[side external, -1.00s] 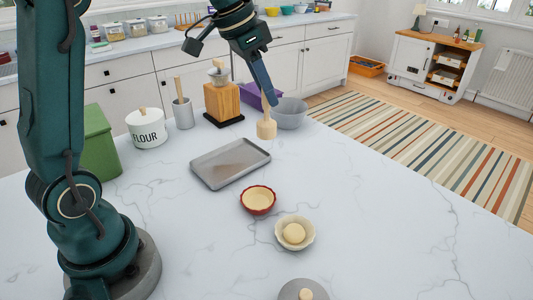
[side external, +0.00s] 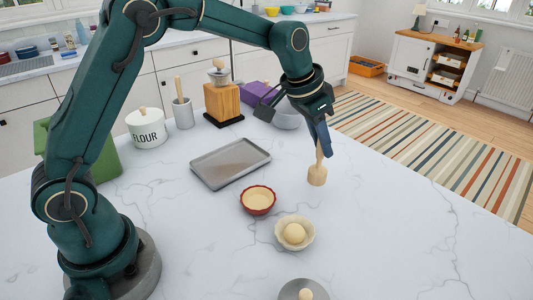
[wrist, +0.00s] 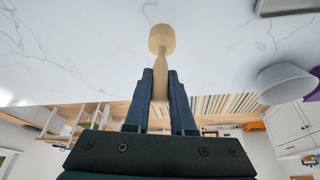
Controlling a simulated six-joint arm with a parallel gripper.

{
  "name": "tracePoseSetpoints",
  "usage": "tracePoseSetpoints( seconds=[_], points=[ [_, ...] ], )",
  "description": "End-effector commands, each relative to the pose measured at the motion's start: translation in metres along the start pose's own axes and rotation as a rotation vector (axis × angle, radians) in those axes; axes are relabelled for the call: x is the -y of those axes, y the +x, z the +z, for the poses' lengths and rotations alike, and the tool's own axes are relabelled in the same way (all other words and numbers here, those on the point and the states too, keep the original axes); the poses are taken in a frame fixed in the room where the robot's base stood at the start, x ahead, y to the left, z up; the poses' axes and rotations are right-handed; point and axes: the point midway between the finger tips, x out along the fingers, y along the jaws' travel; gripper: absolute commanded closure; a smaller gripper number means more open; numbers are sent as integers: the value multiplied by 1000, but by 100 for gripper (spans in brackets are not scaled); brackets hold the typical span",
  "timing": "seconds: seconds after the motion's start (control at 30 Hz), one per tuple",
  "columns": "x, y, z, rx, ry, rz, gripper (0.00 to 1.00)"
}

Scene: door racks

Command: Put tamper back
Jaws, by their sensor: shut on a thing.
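The wooden tamper (side external: 317,177) has a pale handle and a wider round head pointing down. My gripper (side external: 321,148) is shut on its handle and holds it upright to the right of the red dish. In the side view I cannot tell whether its head touches the counter. In the wrist view, the tamper (wrist: 161,40) extends out from between the two blue fingers of my gripper (wrist: 160,85). A red dish with a pale filling (side external: 258,200) and a cream fluted dish (side external: 310,240) holding a dough ball (side external: 294,233) stand on the counter.
A grey tray (side external: 230,163) lies behind the red dish. A grey disc with a knob (side external: 304,292) lies in front. The right counter is clear.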

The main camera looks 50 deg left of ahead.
Motion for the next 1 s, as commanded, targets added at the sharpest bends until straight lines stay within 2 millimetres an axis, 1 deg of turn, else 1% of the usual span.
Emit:
tracePoseSetpoints(
  seconds=[0.2,0.3,0.7,0.73,0.8,1.0],
  points=[
    [0,28,12,5,-2,1,100],
    [0,35,15,3,-1,0,100],
    [0,39,17,1,-1,0,100],
    [0,39,17,1,-1,0,70],
    [0,39,17,1,-1,0,48],
    [0,39,17,1,-1,0,48]
  ],
)
